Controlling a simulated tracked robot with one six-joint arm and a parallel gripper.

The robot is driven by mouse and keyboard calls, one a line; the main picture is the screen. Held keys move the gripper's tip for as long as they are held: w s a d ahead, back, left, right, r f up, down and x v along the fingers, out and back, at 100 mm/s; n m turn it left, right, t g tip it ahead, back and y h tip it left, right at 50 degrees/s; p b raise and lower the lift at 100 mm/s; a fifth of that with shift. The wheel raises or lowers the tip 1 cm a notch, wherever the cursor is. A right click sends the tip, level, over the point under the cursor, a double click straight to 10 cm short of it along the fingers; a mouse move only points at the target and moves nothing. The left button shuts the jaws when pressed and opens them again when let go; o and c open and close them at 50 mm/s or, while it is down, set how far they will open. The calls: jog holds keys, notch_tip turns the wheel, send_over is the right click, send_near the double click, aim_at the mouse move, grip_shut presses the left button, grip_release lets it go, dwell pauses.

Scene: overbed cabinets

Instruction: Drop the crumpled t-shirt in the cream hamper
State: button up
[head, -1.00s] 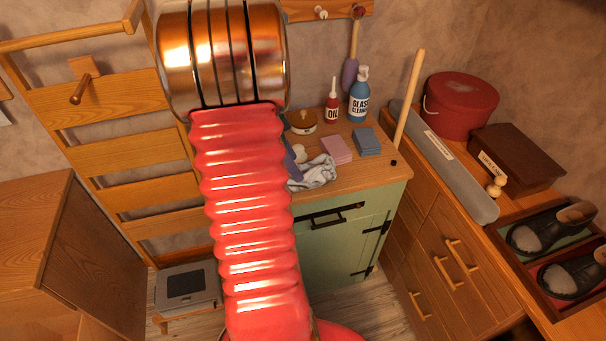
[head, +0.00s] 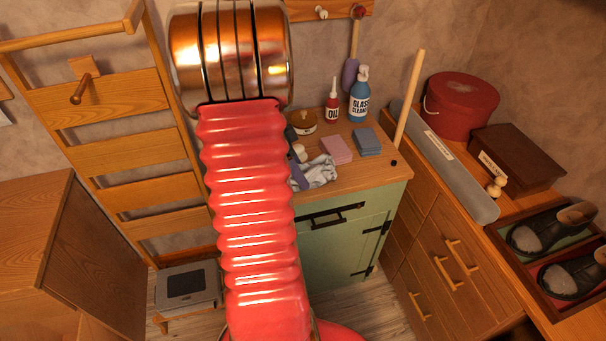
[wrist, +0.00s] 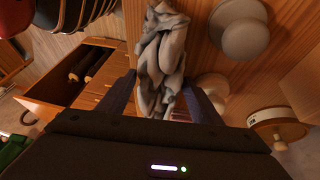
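The crumpled t-shirt (head: 321,171) is a grey-white bundle on the wooden top of the green cabinet, partly hidden by my arm. In the wrist view the t-shirt (wrist: 160,62) lies between the two fingers of my gripper (wrist: 160,100). The fingers stand apart, one on each side of the cloth, with some gap visible. In the head view one purple-grey finger (head: 300,178) shows at the cloth's left edge; the rest is hidden behind my red arm. I see no cream hamper in either view.
Pink (head: 337,149) and blue (head: 367,141) blocks, an oil bottle (head: 332,107) and a glass cleaner bottle (head: 359,95) stand behind the cloth. White rounded objects (wrist: 244,36) are close beside the gripper. A wooden stick (head: 410,95) rises at the right.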

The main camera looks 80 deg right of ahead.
aim_at(299, 163)
jog(key=c, duration=0.8)
jog(key=shift+o, duration=0.2)
jog(key=shift+r, duration=0.1)
notch_tip(299, 163, up, 10)
jog(key=shift+f, duration=0.1)
dwell(0.3)
